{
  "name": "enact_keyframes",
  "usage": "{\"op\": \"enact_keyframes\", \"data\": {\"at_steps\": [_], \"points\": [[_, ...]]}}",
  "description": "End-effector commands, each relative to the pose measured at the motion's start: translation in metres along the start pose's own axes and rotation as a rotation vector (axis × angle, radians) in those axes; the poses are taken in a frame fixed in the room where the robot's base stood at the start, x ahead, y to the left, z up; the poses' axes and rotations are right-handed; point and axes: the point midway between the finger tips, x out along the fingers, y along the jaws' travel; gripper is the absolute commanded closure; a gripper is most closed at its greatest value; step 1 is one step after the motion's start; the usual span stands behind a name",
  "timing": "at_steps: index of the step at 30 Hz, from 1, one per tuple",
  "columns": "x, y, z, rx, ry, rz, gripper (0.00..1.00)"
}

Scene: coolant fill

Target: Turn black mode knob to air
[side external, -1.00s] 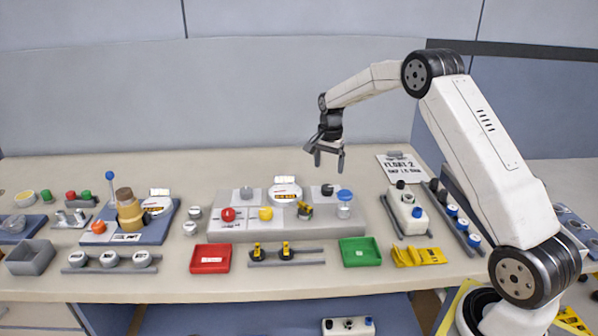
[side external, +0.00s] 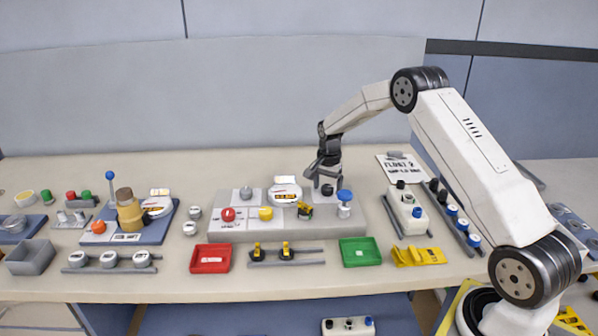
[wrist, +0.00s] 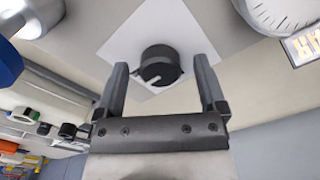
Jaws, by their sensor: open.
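In the side view my gripper (side external: 323,178) is right over the knob. I cannot read any mode labels around the knob.
A blue-topped valve (side external: 344,200) stands close in front and right of the knob. A round gauge (side external: 285,193) is to the left, with a black and yellow part (side external: 305,210) near it.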

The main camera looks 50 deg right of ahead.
Motion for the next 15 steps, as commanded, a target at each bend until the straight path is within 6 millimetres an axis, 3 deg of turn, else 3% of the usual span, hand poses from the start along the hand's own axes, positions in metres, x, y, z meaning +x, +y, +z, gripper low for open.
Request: {"op": "enact_keyframes", "data": {"at_steps": [2,9,11,15], "points": [[-0.0001,0.0000,0.0000,0.000,0.000,0.000,0.10],[-0.0004,0.0000,0.0000,0.000,0.000,0.000,0.83],[-0.0005,0.0000,0.0000,0.000,0.000,0.000,1.00],[-0.0006,0.0001,0.0000,-0.003,0.000,0.000,1.00]]}}
